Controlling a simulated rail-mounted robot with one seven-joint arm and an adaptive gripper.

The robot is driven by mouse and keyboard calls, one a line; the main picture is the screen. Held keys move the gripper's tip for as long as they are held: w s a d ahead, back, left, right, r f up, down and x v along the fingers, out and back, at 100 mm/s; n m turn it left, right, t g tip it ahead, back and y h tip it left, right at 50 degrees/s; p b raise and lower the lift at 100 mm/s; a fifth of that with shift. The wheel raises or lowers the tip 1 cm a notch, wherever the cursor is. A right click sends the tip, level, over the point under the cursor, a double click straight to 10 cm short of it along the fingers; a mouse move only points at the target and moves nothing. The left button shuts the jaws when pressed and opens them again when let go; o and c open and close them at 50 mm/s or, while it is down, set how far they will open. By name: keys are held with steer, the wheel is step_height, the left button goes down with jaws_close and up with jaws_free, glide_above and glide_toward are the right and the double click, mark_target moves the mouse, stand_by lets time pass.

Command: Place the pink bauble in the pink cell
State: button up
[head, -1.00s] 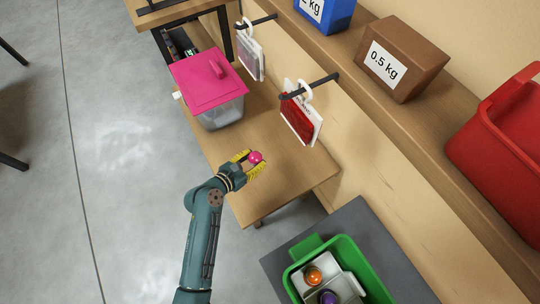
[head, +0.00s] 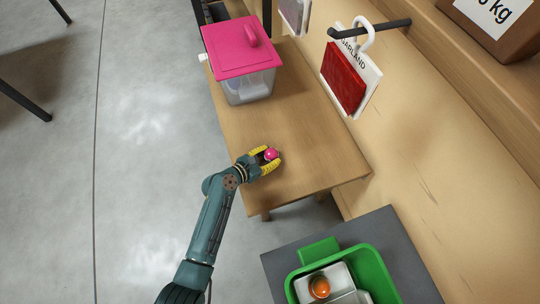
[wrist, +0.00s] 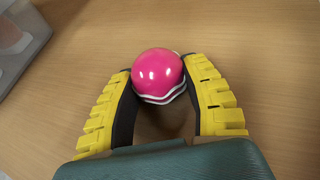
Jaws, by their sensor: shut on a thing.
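The pink bauble (head: 271,154) is glossy with white wavy bands, which show in the wrist view (wrist: 158,75). My gripper (head: 266,160) has its yellow-padded fingers closed on the bauble, one on each side, above the wooden table. The wrist view also shows my gripper (wrist: 160,92) around it. I cannot tell whether the bauble touches the table top. A green bin (head: 374,262) at the lower right holds a pale divided insert (head: 341,272) with an orange bauble (head: 319,287) in one compartment. No pink cell can be made out; part of the bin is cut off.
The wooden table (head: 300,130) is clear around my gripper. A clear box with a pink lid (head: 240,45) stands at its far end. A red garland packet (head: 345,78) hangs from a wall hook. The green bin stands on a grey surface (head: 283,258).

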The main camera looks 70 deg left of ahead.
steer(key=o, duration=0.9)
steer(key=shift+f, duration=0.1)
steer(key=p+v, duration=0.1)
steer(key=v, duration=0.2)
steer(key=p+v, duration=0.2)
steer(key=v, duration=0.2)
steer(key=p+v, duration=0.2)
steer(key=v, duration=0.2)
steer(key=shift+s+r, duration=0.15)
steer(key=shift+r, duration=0.25)
steer(key=shift+o, duration=1)
steer(key=shift+s+d, duration=0.15)
steer(key=shift+s, duration=0.1)
